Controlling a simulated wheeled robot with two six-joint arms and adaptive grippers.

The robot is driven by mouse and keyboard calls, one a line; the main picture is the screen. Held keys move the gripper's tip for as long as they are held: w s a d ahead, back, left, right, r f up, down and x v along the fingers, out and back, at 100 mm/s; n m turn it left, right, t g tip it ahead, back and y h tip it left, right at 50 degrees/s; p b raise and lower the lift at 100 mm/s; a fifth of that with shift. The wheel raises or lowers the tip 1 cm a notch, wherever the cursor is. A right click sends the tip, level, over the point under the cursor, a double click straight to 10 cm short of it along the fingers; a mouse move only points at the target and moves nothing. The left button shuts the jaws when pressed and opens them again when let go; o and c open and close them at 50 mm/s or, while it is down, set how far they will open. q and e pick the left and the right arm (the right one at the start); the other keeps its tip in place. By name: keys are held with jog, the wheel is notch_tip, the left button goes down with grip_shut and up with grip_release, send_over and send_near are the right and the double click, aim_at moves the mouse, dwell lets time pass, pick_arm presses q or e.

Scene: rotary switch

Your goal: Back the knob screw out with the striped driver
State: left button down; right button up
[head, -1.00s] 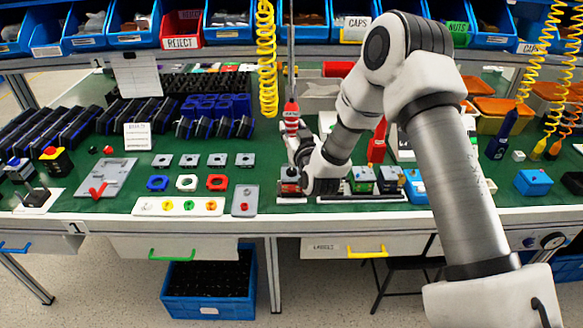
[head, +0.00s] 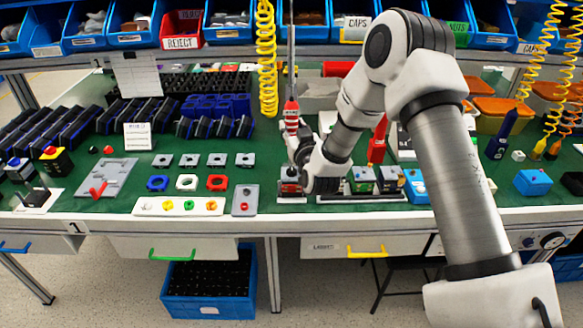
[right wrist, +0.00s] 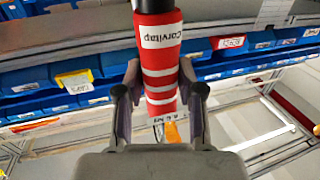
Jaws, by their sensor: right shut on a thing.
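The striped driver (head: 291,117) has a red body with white bands and stands upright over the front middle of the bench. It hangs below a thin dark line. My right gripper (head: 293,148) is shut on it. In the right wrist view, the driver (right wrist: 159,70) shows a "Carvitap" label and sits between the two fingers of the gripper (right wrist: 159,100). My left gripper is not in view.
A grey plate (head: 245,200) and a white tray with coloured dots (head: 180,206) lie left. A red driver (head: 377,142) hangs behind. A yellow coiled hose (head: 266,60) hangs at the back.

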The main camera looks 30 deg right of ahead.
aim_at(293, 115)
jog(key=shift+f, duration=0.1)
jog(key=shift+r+p, duration=1.4)
jog(key=shift+r, duration=0.75)
jog(key=o, duration=1.2)
jog(key=shift+f, duration=0.1)
jog(key=v, duration=0.7)
